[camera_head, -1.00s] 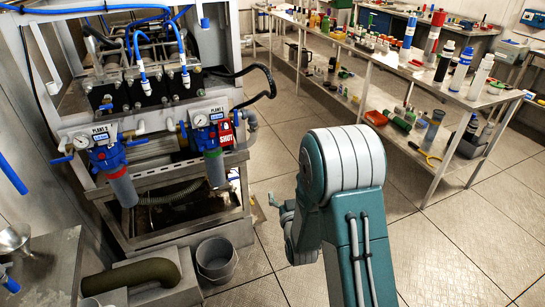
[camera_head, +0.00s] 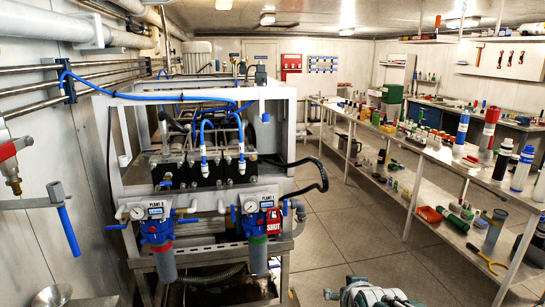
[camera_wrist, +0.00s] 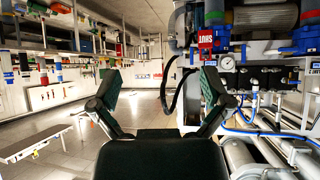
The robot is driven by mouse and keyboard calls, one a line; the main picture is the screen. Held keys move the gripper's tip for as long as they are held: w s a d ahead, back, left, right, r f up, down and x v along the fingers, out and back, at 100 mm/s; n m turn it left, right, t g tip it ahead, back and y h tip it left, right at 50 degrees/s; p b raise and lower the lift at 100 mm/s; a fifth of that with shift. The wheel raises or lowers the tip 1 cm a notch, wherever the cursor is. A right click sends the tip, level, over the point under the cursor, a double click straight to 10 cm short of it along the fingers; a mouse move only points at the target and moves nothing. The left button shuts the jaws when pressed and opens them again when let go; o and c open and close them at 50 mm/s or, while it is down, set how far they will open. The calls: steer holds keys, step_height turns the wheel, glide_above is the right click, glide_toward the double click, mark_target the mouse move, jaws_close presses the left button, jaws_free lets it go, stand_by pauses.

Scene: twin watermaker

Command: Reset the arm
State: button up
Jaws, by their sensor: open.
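My teal and grey arm (camera_head: 375,292) shows only at the bottom edge of the head view, right of centre, and most of it is cut off. My gripper (camera_wrist: 160,85) fills the lower middle of the wrist view. Its two dark green fingers stand wide apart with nothing between them. The room appears upside down in that view. The red SHUT tag (camera_wrist: 206,37) shows beyond the right finger, apart from it.
The watermaker frame (camera_head: 285,110) stands left of centre, with two blue-headed filters (camera_head: 158,232) in front. A long bench (camera_head: 450,160) with bottles and tools runs along the right. Open tiled floor (camera_head: 365,230) lies between them.

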steer(key=s+r+g, duration=0.1)
steer(key=s+g, duration=0.1)
steer(key=s, duration=0.7)
steer(key=s+r+g, duration=0.2)
steer(key=s, duration=0.7)
steer(key=shift+s+r+g, duration=0.25)
steer(key=shift+s+g, duration=0.05)
steer(key=shift+s, duration=0.1)
